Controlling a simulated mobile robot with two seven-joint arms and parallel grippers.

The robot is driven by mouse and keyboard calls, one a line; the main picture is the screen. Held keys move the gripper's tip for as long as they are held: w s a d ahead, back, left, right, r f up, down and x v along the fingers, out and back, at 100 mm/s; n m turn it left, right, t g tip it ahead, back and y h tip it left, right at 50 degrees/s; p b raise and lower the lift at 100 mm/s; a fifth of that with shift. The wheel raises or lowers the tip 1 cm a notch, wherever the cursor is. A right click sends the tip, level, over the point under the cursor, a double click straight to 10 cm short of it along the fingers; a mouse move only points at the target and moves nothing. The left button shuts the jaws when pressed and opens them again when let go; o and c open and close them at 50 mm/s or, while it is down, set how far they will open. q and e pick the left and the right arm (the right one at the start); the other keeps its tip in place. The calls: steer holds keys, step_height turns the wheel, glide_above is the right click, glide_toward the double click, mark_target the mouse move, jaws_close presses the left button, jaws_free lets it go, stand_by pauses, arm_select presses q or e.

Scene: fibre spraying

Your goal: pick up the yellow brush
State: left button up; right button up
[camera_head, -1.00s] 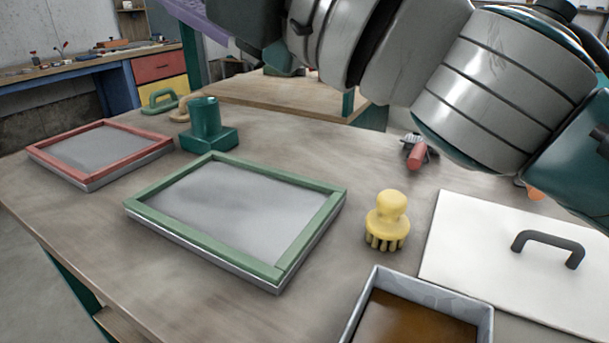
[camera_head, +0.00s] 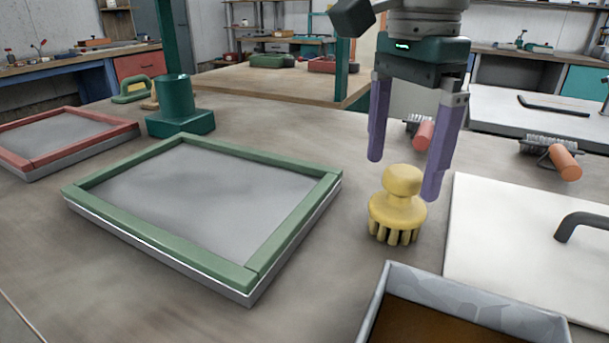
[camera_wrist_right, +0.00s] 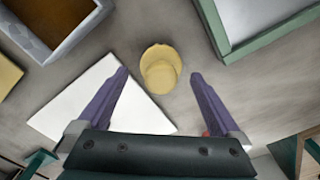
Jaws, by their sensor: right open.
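The yellow brush (camera_head: 397,205) stands upright on the table, bristles down and rounded knob up, between the green frame and the white board. My right gripper (camera_head: 403,178) is open and empty, pointing down, with its purple fingers above and just behind the brush. One fingertip overlaps the brush's right edge in the head view; I see no clear contact. In the right wrist view the brush (camera_wrist_right: 161,70) lies just ahead of the gap between the two open fingers (camera_wrist_right: 160,73). My left gripper is not in view.
A green-edged frame (camera_head: 130,237) lies left of the brush. A metal tray (camera_head: 475,305) with brown contents is in front, and a white board with a dark handle (camera_head: 580,224) is at right. Rollers (camera_head: 424,135) lie behind. A green block (camera_head: 180,122) stands farther left.

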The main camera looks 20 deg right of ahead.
mark_target(395, 203)
steer(key=f, duration=0.6)
steer(key=shift+d+f, duration=0.15)
steer(key=shift+d, duration=0.1)
steer(key=shift+w, duration=0.1)
steer(key=c, duration=1.3)
steer(key=shift+o, duration=0.2)
steer(key=shift+r, duration=0.55)
step_height(395, 203, up, 19)
steer(key=p, duration=0.1)
steer(key=shift+p, duration=0.3)
